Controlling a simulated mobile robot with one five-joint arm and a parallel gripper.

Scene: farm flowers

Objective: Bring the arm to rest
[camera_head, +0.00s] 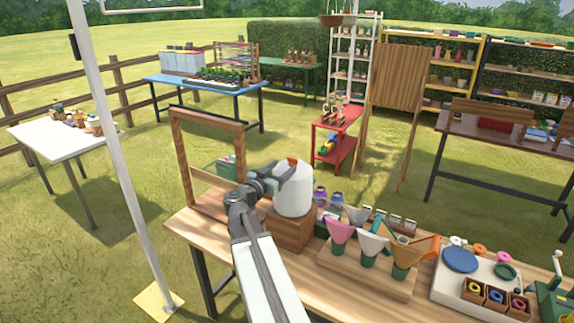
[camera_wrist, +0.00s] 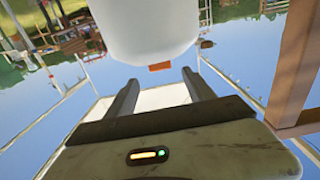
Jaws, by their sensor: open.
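My arm reaches from the bottom of the head view to my gripper (camera_head: 284,170), which is at the upper left of a white rounded container (camera_head: 293,190) with an orange-brown piece on top. The container stands on a wooden block (camera_head: 291,228) on the workbench. In the wrist view, which looks upside down, the two dark fingers of my gripper (camera_wrist: 162,86) are apart with nothing seen between them. The white container (camera_wrist: 145,30) fills the top middle there, just beyond the fingertips. I cannot tell whether a finger touches it.
A wooden frame (camera_head: 186,165) stands at the bench's left end, close to my gripper. Paper cones in a wooden stand (camera_head: 365,275) and a white tray (camera_head: 450,290) are to the right. A white post (camera_head: 115,150) rises at the left. Open grass lies beyond the bench.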

